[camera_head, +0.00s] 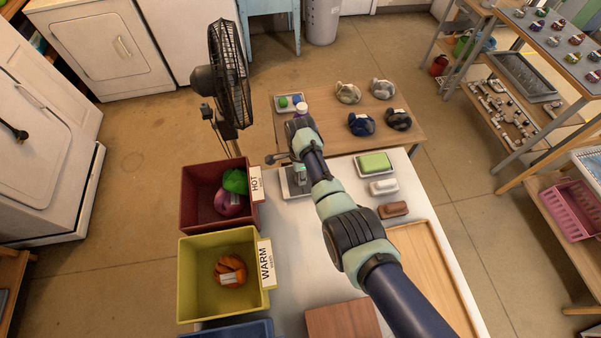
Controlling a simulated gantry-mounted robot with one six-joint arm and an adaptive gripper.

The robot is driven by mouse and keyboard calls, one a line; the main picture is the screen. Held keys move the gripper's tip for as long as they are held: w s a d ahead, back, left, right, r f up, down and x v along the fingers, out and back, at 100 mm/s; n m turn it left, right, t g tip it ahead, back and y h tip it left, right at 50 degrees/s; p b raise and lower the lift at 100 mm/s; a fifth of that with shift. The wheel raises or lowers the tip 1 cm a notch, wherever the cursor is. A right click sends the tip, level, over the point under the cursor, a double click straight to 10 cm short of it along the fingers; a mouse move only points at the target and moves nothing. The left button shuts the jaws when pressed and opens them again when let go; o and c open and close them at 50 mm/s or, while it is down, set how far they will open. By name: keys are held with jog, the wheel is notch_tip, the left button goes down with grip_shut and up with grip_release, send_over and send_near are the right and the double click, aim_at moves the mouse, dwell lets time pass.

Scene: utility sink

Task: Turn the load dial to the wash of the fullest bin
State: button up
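The red bin (190,217), labelled HOT, holds a green bundle (235,181) and a purple bundle (229,204). The yellow bin (190,283), labelled WARM, holds one orange bundle (229,270). Only the rim of a blue bin (235,330) shows at the bottom edge; its label and contents are out of view. My arm reaches up from the lower right over the white worktop. My gripper is not clearly made out beneath my wrist. A grey metal fixture (293,185) stands there, partly covered. I cannot make out the load dial for certain.
Soaps (374,163) and a wooden tray (425,262) lie right of my arm. A brown board (343,319) lies at the front. Several bundles (361,124) rest on the wooden table (330,145) behind. A black fan (228,75) stands behind the red bin.

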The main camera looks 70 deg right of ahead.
dwell(0.4)
jog(key=o, duration=1.1)
jog(key=shift+o, duration=0.2)
notch_tip(320, 180, up, 12)
